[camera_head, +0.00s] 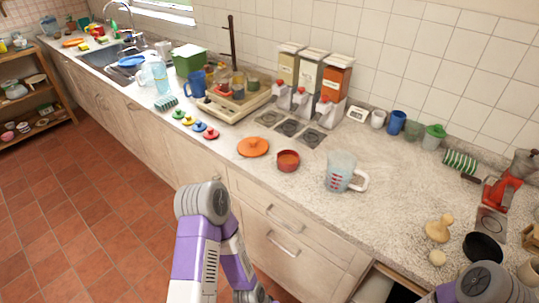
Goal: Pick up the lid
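An orange round lid (253,147) with a small knob lies flat on the speckled counter (225,150), near its front edge. A small red-orange pot (288,161) stands open just to the right of the lid, apart from it. My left arm rises from the bottom of the view in front of the counter, bent at the elbow, left of and below the lid. My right arm shows only in part at the lower right corner. Neither gripper can be seen, and nothing covers the lid.
A measuring jug (341,172) stands right of the pot. Several small coloured lids (195,124) lie to the left. Three dispensers (308,80) stand behind, by the tiled wall. The counter right of the jug has free room. A drawer front (285,228) is below.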

